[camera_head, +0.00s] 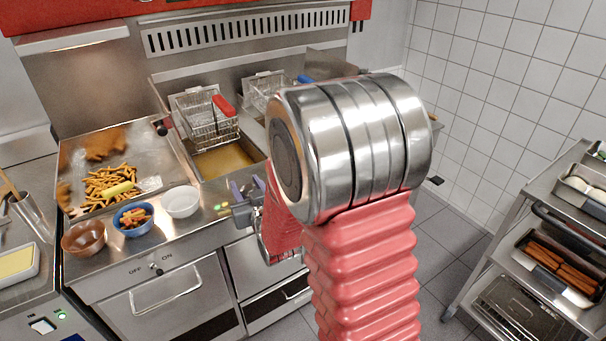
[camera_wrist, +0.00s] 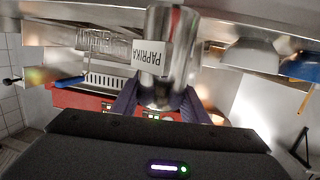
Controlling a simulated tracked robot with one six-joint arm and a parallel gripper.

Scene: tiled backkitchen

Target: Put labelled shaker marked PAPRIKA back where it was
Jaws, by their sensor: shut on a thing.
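The shaker (camera_wrist: 180,45) is a shiny metal cylinder with a white label reading PAPRIKA, seen large in the wrist view. My gripper (camera_wrist: 160,98) is shut on it, with a dark purple finger on either side. The label lies turned in that picture. In the head view my gripper (camera_head: 246,190) is over the front edge of the steel counter, just right of the white bowl (camera_head: 181,202). My arm covers much of that area, and I cannot make out the shaker clearly there.
A blue bowl (camera_head: 133,220) of cut food and a brown bowl (camera_head: 85,240) stand left of the white bowl. Behind them is a tray of fries (camera_head: 110,186). A fryer basket (camera_head: 205,120) hangs over oil. A trolley (camera_head: 500,225) stands at right.

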